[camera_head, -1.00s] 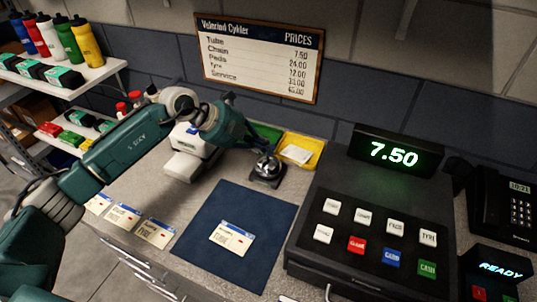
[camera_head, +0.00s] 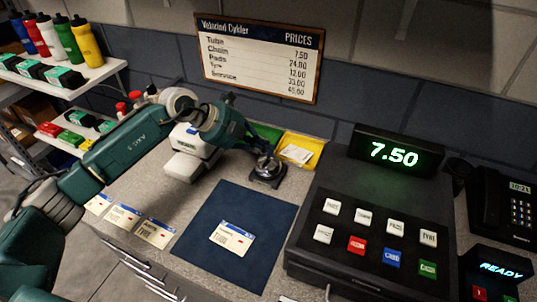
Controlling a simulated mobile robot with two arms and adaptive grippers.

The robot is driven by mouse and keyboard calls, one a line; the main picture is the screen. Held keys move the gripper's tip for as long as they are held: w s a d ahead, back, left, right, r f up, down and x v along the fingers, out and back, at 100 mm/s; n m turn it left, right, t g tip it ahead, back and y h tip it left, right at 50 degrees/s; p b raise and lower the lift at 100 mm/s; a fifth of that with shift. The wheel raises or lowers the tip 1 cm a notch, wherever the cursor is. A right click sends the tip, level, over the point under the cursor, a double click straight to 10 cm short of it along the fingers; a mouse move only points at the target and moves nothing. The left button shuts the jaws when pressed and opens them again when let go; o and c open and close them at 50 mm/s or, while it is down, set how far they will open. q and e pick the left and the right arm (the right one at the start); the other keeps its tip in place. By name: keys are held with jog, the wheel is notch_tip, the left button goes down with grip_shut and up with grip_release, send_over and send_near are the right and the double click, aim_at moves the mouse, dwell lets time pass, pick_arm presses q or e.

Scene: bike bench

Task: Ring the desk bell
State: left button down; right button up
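The desk bell (camera_head: 268,172) is a small silver dome on a dark square base. It stands on the counter behind the dark blue mat, in front of the yellow tray. My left gripper (camera_head: 262,155) comes in from the left and reaches down over the bell. Its fingertips are at or just above the top of the dome; I cannot tell whether they touch it. The fingers are small and dark here, so I cannot tell whether they are open or shut. My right gripper is not in view.
A dark blue mat (camera_head: 262,262) with a card on it lies in front of the bell. A cash register (camera_head: 330,260) showing 7.50 stands to the right. A white device (camera_head: 183,165) is beneath my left arm. Several cards lie along the counter's left edge.

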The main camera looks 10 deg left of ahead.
pick_arm(q)
jog(key=shift+f, duration=0.4)
jog(key=shift+f+b, duration=0.35)
jog(key=shift+f, duration=0.1)
dwell(0.5)
jog(key=shift+r+p, duration=0.8)
jog(key=shift+r, duration=0.15)
jog(key=shift+r, duration=0.1)
notch_tip(320, 180, up, 6)
jog(key=p, duration=0.4)
jog(key=shift+p, duration=0.35)
